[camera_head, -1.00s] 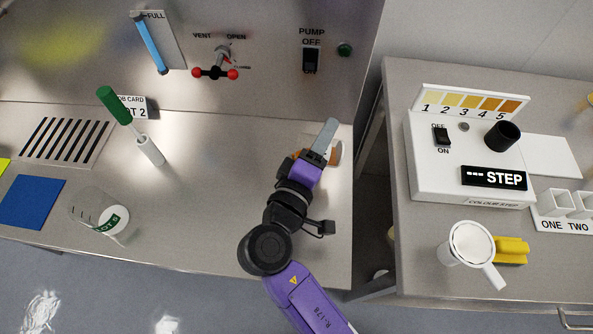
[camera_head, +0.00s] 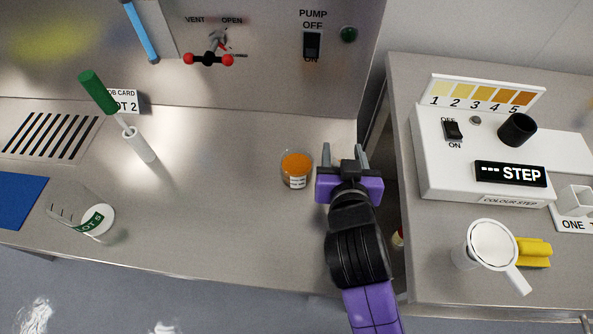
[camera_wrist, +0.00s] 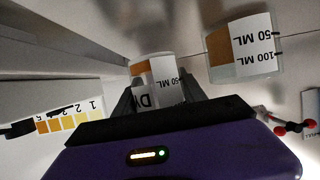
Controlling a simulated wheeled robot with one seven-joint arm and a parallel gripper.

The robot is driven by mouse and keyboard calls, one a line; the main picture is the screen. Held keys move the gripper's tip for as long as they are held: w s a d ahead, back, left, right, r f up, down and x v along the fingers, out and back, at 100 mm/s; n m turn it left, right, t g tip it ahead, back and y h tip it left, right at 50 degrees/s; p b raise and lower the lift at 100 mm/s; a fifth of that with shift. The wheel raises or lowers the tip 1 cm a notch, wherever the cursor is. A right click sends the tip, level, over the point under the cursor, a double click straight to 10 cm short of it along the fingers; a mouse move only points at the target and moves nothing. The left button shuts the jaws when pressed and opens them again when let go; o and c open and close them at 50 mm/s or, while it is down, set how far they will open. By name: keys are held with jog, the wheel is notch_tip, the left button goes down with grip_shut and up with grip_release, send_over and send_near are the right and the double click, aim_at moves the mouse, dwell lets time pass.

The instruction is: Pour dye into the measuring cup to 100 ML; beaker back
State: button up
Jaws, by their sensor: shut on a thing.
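The measuring cup (camera_head: 296,168) holds orange dye and stands on the steel bench left of my gripper. In the wrist view, where text is upside down, the cup (camera_wrist: 243,48) shows 50 ML and 100 ML marks. Its orange reaches close to the 100 ML mark; the exact level is hard to read. My gripper (camera_head: 346,158) is near the bench's right edge. The wrist view shows its fingers shut on the dye beaker (camera_wrist: 160,82), a clear vessel with a partly hidden "DY" label and some orange. The beaker is hardly visible in the head view.
A clear LOT 5 beaker (camera_head: 97,220) and a white holder with a green-handled tool (camera_head: 98,92) are at left. The right bench carries the colour-step box (camera_head: 480,150) and a white mug (camera_head: 490,243). A gap separates the benches. The middle of the steel bench is clear.

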aim_at(345, 145)
jog(key=shift+r+p, duration=1.6)
jog(key=shift+f, duration=0.1)
